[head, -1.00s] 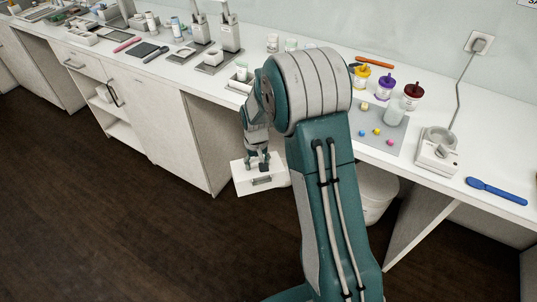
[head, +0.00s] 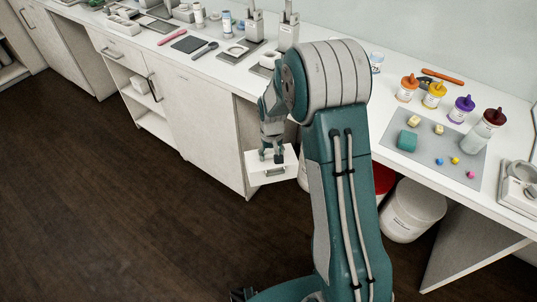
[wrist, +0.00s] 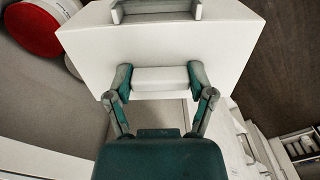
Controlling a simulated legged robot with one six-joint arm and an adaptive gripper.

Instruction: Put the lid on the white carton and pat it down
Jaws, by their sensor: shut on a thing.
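My gripper (head: 272,156) points down in front of the counter and is shut on the raised block of a broad white piece (head: 262,180), which looks like the lid. In the wrist view the white piece (wrist: 155,50) has a pale block between my two fingertips (wrist: 154,82) and a grey handle-like bar at its far edge. It hangs in the air in front of the cabinet's right end, below the counter top. I cannot pick out the white carton; my arm hides part of the counter.
The white counter (head: 225,72) runs along the wall. Jars with coloured lids (head: 434,95) and a grey mat (head: 455,150) with small pieces lie at right. A white bucket (head: 412,212) and a red-lidded bucket (wrist: 33,28) stand under the counter. The dark floor is clear.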

